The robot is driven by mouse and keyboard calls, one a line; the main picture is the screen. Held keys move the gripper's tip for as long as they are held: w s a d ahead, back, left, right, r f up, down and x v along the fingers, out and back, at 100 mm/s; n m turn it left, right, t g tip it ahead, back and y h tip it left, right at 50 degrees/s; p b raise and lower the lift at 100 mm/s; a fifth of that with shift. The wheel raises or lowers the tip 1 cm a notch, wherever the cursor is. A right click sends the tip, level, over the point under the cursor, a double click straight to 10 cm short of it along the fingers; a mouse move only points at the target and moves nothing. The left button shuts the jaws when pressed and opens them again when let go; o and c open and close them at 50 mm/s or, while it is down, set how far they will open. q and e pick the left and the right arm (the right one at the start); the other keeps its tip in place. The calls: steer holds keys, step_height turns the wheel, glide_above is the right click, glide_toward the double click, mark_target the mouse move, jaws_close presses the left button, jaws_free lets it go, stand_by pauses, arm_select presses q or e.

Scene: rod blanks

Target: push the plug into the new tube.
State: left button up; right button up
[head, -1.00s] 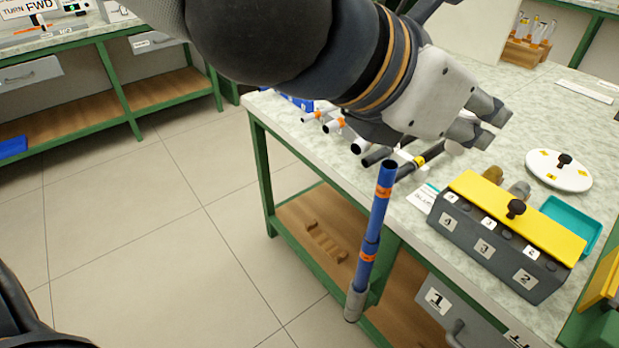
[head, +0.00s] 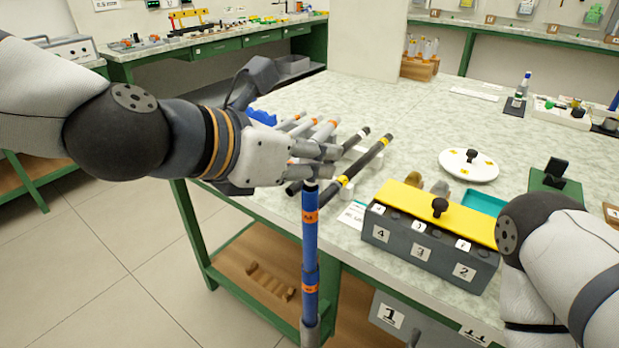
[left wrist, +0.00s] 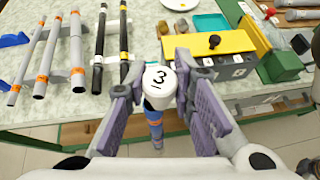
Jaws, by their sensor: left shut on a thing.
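The blue tube (head: 310,235) with orange bands stands upright in front of the bench, its foot in a grey socket (head: 310,333). My left gripper (head: 318,163) is over the tube's top, shut on the white plug (head: 311,184). In the left wrist view the plug (left wrist: 159,80), marked 3, sits between the purple finger pads (left wrist: 160,95), with the blue tube (left wrist: 155,130) below it. The plug is in line with the tube's mouth; how deep it sits cannot be told. My right arm shows at the lower right of the head view, its gripper out of view.
Black rods (head: 362,160) and grey tubes (head: 322,132) lie on the bench behind the gripper. A grey box with a yellow lid (head: 425,212) and numbered faces stands right of the tube. A white round lid (head: 468,168) lies farther back. Floor at left is clear.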

arm_select(q)
steer(key=f, duration=0.2)
steer(key=w+f+b, duration=0.1)
steer(key=f, duration=0.1)
steer(key=shift+w+f, duration=0.1)
steer(key=shift+f, duration=0.1)
arm_select(e)
steer(key=shift+s+f, duration=0.7)
steer(key=shift+f, duration=0.05)
arm_select(q)
steer(key=shift+f, duration=0.15)
steer(key=o, duration=0.8)
arm_select(e)
steer(key=shift+g, duration=0.3)
